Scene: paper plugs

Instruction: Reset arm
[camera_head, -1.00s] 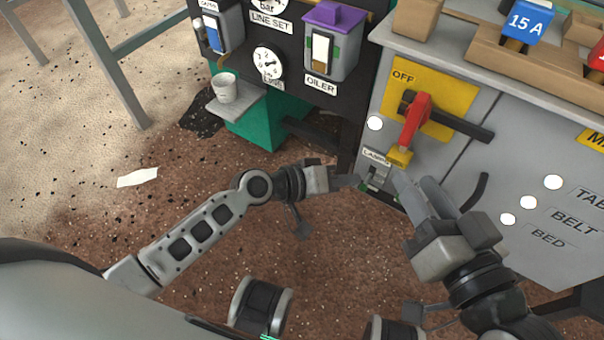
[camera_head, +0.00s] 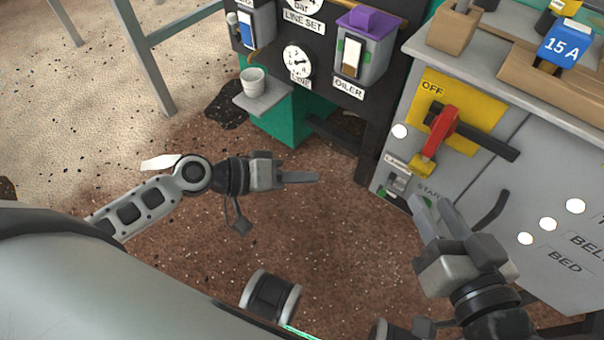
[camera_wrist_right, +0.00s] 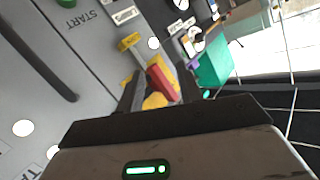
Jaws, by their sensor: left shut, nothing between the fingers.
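My left gripper (camera_head: 302,178) is shut and empty, in the air over the brown floor left of the grey cabinet. My right gripper (camera_head: 432,204) is in front of the cabinet, below the red-handled switch (camera_head: 440,132). In the right wrist view the fingers of my right gripper (camera_wrist_right: 158,88) stand apart, with nothing held between them. The red handle (camera_wrist_right: 163,80) shows beyond the gap between these fingers. The cabinet's yellow plate reads OFF, and the handle slants down to a yellow end.
The grey cabinet (camera_head: 548,190) fills the right side. A dark panel (camera_head: 330,105) holds a gauge (camera_head: 298,61) and an oiler (camera_head: 362,52). A white cup (camera_head: 252,80) sits on a small shelf. The brown floor (camera_head: 310,235) around my left gripper is clear.

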